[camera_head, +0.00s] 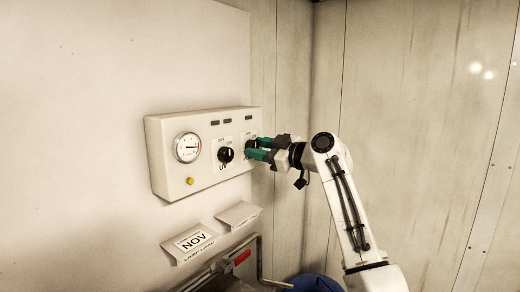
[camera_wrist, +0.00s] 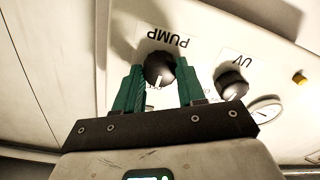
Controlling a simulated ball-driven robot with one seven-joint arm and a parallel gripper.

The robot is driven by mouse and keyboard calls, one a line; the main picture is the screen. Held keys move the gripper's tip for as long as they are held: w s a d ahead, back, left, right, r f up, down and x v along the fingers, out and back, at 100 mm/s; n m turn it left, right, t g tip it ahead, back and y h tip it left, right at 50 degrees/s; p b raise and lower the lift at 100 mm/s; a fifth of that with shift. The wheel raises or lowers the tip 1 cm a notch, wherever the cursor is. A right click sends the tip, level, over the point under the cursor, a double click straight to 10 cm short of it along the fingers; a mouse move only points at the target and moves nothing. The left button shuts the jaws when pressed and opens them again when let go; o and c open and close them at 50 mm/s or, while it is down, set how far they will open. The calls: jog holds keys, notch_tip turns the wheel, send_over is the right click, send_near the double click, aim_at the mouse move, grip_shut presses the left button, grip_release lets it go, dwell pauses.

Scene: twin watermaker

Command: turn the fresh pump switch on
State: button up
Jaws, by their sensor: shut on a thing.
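The pump switch is a round black knob (camera_wrist: 158,68) under an upside-down PUMP label in the wrist view. A white mark on it points toward the bottom of that picture. In the head view the knob (camera_head: 249,145) is largely hidden at the right end of the white control box (camera_head: 165,165). My gripper (camera_wrist: 160,70) has its green fingers on either side of the knob and is shut on it. In the head view my gripper (camera_head: 257,149) reaches the box from the right.
A black UV knob (camera_head: 226,155) sits left of the pump knob, close to my fingers. A round gauge (camera_head: 187,147) and a yellow button (camera_head: 190,181) are farther left. Paper labels (camera_head: 190,242) and a red-handled part (camera_head: 242,257) are below the box.

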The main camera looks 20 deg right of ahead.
jog(key=shift+m, duration=0.4)
jog(key=m, duration=1.1)
jog(key=shift+p, duration=0.4)
jog(key=shift+m, duration=0.3)
jog(key=o, duration=1.1)
jog(key=shift+c, duration=0.2)
jog(key=b+v, duration=0.3)
jog(key=v, duration=0.8)
jog(key=shift+f, duration=0.25)
jog(key=shift+a, duration=0.1)
